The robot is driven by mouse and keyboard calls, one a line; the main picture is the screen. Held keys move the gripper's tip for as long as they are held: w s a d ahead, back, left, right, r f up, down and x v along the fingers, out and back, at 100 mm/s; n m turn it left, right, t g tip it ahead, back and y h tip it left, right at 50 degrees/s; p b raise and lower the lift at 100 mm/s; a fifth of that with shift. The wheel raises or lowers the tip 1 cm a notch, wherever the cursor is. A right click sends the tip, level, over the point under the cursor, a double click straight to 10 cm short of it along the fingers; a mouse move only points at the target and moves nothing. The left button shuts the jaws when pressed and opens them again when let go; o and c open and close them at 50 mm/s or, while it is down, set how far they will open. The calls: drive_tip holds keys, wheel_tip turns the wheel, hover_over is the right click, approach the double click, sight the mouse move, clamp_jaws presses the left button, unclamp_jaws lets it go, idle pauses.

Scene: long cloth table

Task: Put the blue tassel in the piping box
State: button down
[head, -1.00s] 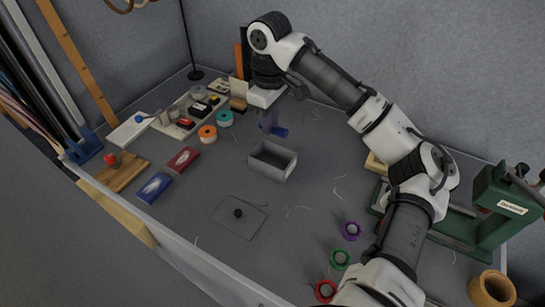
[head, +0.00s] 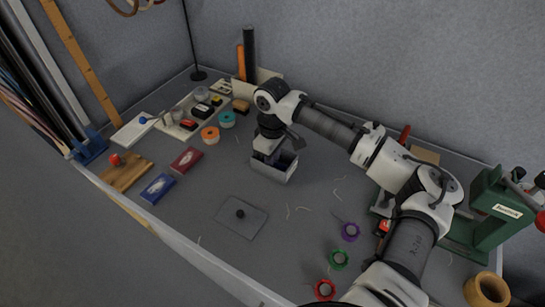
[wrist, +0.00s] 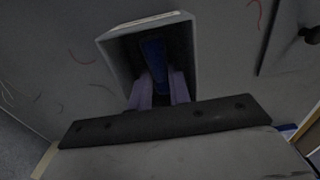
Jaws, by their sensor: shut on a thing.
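The piping box, a small open grey box (head: 271,172), stands on the table near the middle in the head view. In the wrist view, its walls (wrist: 117,58) surround the tips of my gripper (wrist: 162,82). My gripper (head: 268,157) points down into the box's opening in the head view. It is shut on the blue tassel (wrist: 154,50), which shows as a dark blue piece between the pale fingers, inside the outline of the box. The tassel is hidden in the head view. I cannot tell whether it touches the box floor.
A flat grey plate with a black knob (head: 255,222) lies in front of the box. Red (head: 186,159) and blue (head: 157,187) packets lie to the left. Spools (head: 350,232) and a green clamp-like machine (head: 488,205) stand to the right.

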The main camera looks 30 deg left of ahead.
drive_tip(key=shift+f, duration=0.15)
drive_tip(key=c, duration=1.6)
unclamp_jaws()
wheel_tip(320, 180, up, 12)
drive_tip(key=shift+r+b, duration=0.2)
drive_tip(key=shift+b, duration=0.9)
